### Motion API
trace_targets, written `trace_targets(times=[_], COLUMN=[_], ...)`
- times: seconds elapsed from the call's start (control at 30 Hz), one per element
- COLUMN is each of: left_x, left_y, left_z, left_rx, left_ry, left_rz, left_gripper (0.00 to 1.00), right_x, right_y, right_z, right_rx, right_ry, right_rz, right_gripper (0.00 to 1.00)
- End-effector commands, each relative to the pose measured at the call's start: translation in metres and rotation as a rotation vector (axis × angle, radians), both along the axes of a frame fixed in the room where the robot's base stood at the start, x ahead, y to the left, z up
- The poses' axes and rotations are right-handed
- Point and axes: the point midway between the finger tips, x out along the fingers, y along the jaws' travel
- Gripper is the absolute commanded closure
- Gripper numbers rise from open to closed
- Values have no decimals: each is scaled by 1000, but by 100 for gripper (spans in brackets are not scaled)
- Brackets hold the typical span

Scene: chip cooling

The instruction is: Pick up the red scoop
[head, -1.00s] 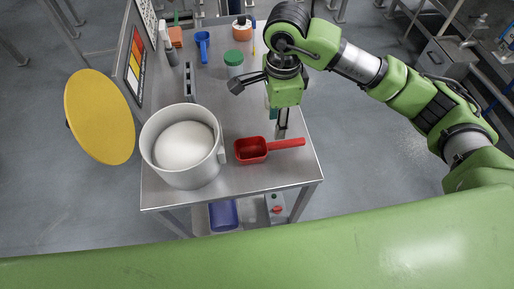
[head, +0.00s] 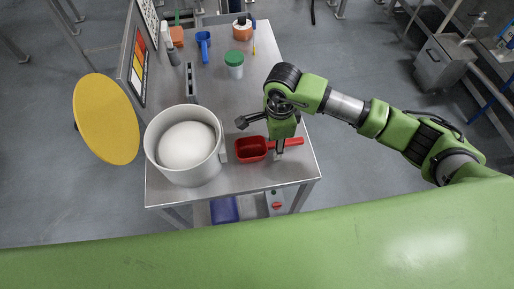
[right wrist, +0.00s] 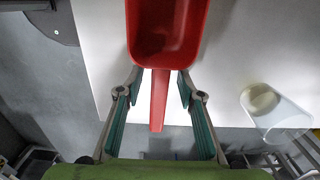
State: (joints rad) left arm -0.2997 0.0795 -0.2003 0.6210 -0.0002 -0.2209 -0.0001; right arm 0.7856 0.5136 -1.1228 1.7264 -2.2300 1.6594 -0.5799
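The red scoop (head: 250,150) lies on the metal table near its front right, its handle (head: 297,141) pointing right. My right gripper (head: 279,147) is over the handle, pointing down. In the right wrist view the scoop's bowl (right wrist: 166,28) is at the top and its handle runs down between the fingers. My right gripper (right wrist: 159,86) is open there, one finger on each side of the handle, with gaps visible. How far the fingertips are above the table is hard to tell. My left gripper is not in view.
A large pot (head: 206,172) with white contents stands just left of the scoop. A yellow disc (head: 105,118) is at the left. The table's right edge is close.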

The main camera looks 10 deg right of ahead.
Motion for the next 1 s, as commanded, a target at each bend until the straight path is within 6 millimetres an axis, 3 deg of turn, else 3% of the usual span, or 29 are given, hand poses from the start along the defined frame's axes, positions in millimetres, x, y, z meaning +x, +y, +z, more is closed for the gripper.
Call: trace_targets(times=[0.1, 0.23, 0.73, 0.9, 1.0], left_x=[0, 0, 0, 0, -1], left_y=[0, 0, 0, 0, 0], left_z=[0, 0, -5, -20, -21], left_rx=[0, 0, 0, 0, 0], left_ry=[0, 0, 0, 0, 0], left_rz=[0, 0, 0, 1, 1], left_gripper=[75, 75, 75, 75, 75], right_x=[0, 0, 0, 2, -17], right_y=[0, 0, 0, 0, 5], right_z=[0, 0, 7, 31, 51], right_rx=[0, 0, 1, 1, 2], right_ry=[0, 0, -1, -7, -6], right_rz=[0, 0, 0, 1, 6], right_gripper=[68, 100, 100, 100, 100])
